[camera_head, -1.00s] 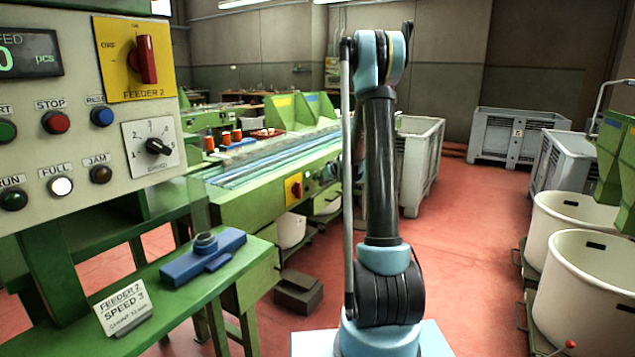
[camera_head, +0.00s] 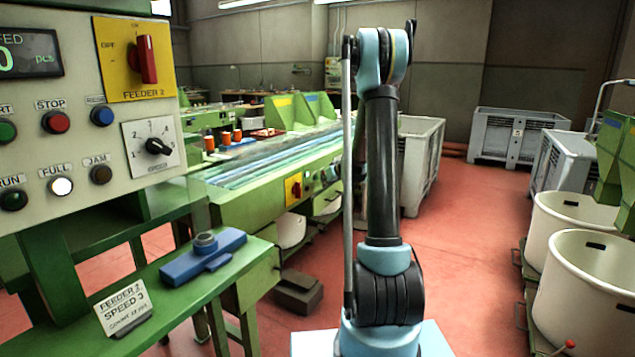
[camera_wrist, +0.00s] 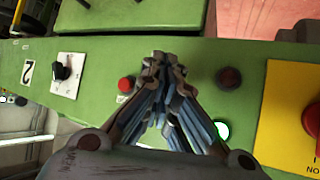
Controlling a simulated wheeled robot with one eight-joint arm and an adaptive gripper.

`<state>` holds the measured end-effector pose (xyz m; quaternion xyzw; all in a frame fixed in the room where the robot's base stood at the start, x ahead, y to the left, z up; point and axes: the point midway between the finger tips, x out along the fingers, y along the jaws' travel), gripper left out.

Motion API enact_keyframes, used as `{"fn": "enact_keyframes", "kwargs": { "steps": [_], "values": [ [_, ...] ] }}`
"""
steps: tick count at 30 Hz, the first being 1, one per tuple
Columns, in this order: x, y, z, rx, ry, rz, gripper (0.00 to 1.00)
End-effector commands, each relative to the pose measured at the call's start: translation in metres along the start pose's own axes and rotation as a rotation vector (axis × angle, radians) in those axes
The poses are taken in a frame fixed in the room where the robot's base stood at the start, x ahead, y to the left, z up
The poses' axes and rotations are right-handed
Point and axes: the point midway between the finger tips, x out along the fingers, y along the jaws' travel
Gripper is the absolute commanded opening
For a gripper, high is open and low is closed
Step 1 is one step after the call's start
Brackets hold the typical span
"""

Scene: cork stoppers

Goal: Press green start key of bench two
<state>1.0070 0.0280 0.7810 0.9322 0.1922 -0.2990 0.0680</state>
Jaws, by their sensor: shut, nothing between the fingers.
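My gripper (camera_wrist: 160,65) is shut and empty in the wrist view, over the green front panel (camera_wrist: 200,53) of a bench marked "2" (camera_wrist: 28,73). A red key (camera_wrist: 126,84) is just left of my fingers, and a dark reddish round lamp or key (camera_wrist: 229,78) is to their right. A bright green-white round spot (camera_wrist: 222,130) shows partly behind my right finger; I cannot tell whether it is a key or a lamp. Part of the panel is hidden behind my fingers. In the head view my arm hides the gripper. The green bench (camera_head: 240,208) stands left of the arm.
A yellow plate with a red switch (camera_wrist: 312,118) is right of my gripper, and a dial (camera_wrist: 62,72) is at left. In the head view, a feeder panel (camera_head: 80,145) stands close at left. White tubs (camera_head: 590,290) stand at right. Red floor between is clear.

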Motion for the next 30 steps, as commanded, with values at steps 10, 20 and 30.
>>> {"fn": "enact_keyframes", "kwargs": {
  "steps": [10, 20, 30],
  "values": [
    [-0.011, 0.009, 0.008, 0.002, 0.000, 0.002, 0.00],
    [-0.029, 0.022, 0.021, 0.002, 0.000, 0.001, 0.00],
    [-0.035, 0.026, 0.025, 0.000, 0.000, 0.000, 0.00]
  ]
}}
